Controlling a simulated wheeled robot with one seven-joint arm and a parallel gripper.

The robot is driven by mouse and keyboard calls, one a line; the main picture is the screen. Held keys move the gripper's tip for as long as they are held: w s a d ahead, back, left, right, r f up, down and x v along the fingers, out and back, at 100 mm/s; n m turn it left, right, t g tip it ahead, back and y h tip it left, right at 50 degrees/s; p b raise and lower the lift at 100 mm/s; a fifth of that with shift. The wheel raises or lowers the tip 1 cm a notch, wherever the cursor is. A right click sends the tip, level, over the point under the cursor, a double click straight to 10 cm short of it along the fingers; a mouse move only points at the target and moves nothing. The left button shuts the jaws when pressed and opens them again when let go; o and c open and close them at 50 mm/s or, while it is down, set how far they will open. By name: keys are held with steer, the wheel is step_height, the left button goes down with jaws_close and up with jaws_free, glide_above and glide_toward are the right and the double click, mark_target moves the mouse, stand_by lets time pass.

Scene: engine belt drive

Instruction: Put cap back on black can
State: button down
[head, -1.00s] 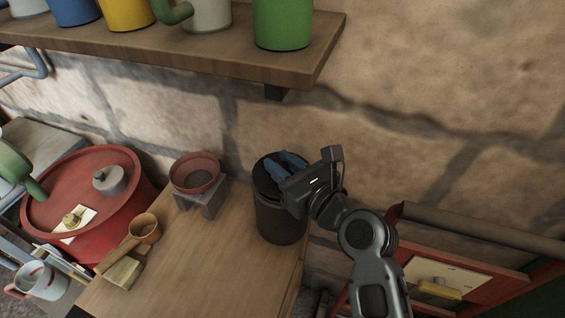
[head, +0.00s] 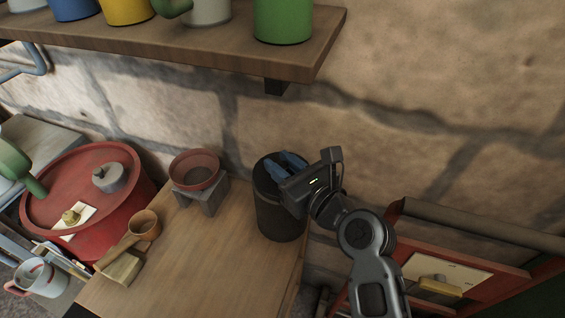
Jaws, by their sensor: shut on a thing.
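The black can (head: 279,217) stands upright at the back right of the wooden bench. A dark cap (head: 264,181) shows at the can's top, partly hidden by my gripper. My gripper (head: 279,166) comes in from the right, with its blue fingers over the cap, and is shut on it. The cap looks level with the can's rim, but I cannot tell whether it is fully seated. The contact between the fingers and the cap is too small and dark to see clearly.
A red bowl (head: 195,169) sits on a small grey stand (head: 205,197) left of the can. A shelf (head: 180,56) with several mugs hangs above. The bench front is clear.

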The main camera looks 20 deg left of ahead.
steer(key=shift+f, duration=0.15)
steer(key=c, duration=0.8)
jaws_free()
